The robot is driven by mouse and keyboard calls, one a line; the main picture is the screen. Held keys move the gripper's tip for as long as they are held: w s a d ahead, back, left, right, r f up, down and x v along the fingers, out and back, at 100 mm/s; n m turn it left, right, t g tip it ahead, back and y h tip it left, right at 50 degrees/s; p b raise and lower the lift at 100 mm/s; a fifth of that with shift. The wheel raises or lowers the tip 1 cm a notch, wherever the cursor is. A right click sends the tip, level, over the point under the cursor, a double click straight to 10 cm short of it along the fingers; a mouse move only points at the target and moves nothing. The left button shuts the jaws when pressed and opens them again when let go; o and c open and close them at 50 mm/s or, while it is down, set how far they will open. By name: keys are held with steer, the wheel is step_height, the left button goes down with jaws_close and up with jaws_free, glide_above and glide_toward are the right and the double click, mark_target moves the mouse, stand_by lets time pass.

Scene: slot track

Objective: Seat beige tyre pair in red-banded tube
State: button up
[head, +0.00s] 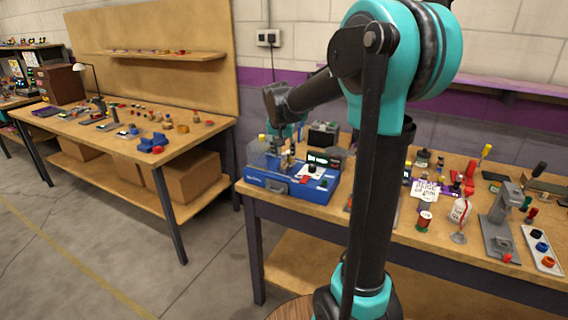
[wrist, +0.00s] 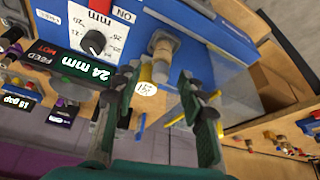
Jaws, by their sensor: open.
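My gripper (wrist: 162,88) is open, its two green fingers apart in the wrist view. In the head view it hangs over the blue machine (head: 293,186) at the left end of the near bench. Between and beyond the fingers are a beige-grey cylindrical part (wrist: 163,52) on the machine, a thin yellow piece (wrist: 147,72) and a small round white tag (wrist: 146,88). I cannot tell whether the cylindrical part is the beige tyre pair. I cannot identify the red-banded tube for sure; a red-and-green cylinder (head: 425,221) stands upright on the bench.
The machine has a dial (wrist: 94,42), a "24 mm" display (wrist: 85,67) and a clear cover (head: 262,152). A grey press-like stand (head: 502,222) and a white tray (head: 546,262) with coloured rings stand at right. Another bench (head: 185,140) is at left, with open floor between.

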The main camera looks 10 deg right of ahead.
steer(key=shift+c, duration=0.5)
jaws_close()
